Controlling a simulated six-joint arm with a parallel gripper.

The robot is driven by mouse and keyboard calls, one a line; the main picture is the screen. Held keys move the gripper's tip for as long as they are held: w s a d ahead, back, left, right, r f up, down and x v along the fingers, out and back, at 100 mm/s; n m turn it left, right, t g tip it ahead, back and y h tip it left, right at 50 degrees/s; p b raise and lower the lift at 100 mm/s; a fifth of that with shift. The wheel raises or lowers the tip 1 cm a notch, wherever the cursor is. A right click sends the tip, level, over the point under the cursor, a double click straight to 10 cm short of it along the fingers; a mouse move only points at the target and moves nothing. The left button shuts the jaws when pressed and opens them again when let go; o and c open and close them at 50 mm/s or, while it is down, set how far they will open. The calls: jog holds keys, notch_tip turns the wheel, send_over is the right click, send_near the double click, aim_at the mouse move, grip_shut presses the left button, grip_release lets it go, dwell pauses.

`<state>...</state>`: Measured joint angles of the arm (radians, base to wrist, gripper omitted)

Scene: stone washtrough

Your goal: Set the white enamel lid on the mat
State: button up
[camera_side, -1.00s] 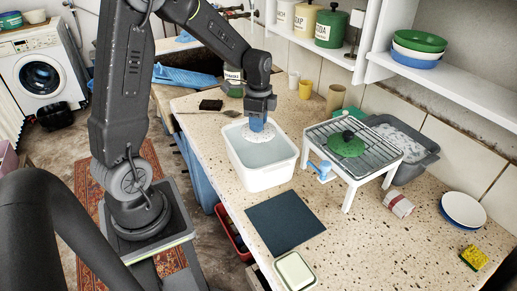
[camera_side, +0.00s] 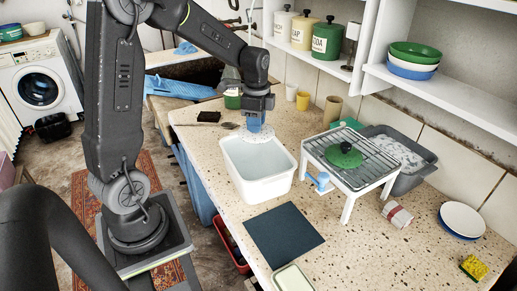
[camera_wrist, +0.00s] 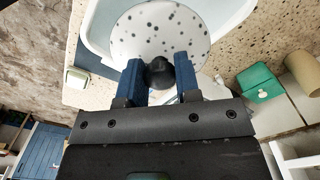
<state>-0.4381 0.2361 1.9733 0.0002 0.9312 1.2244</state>
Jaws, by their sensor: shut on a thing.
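My gripper (camera_side: 256,125) is shut on the black knob (camera_wrist: 159,73) of the white enamel lid. The speckled white lid (camera_side: 257,136) hangs level at the far rim of the white basin (camera_side: 255,190), partly hidden by the blue fingers. In the wrist view the lid (camera_wrist: 158,28) fills the space beyond the fingers (camera_wrist: 160,80), with the basin behind it. The dark blue mat (camera_side: 283,235) lies flat and bare on the speckled counter, nearer the camera than the basin. My gripper is well away from it.
A wire rack stand (camera_side: 372,175) with a green lid (camera_side: 344,155) stands right of the basin. A cream dish (camera_side: 292,279) lies in front of the mat. A rolled cloth (camera_side: 397,214) and plates (camera_side: 462,220) lie farther right. The counter right of the mat is clear.

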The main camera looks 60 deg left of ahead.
jog(key=d+f+m, duration=0.3)
jog(key=d+m, duration=0.1)
jog(key=d, duration=0.6)
jog(key=m, duration=0.5)
send_over(285, 235)
notch_tip(285, 235, down, 9)
jog(key=shift+f, duration=2.4)
jog(key=shift+f, duration=0.1)
jog(key=o, duration=0.9)
jog(key=shift+o, duration=0.2)
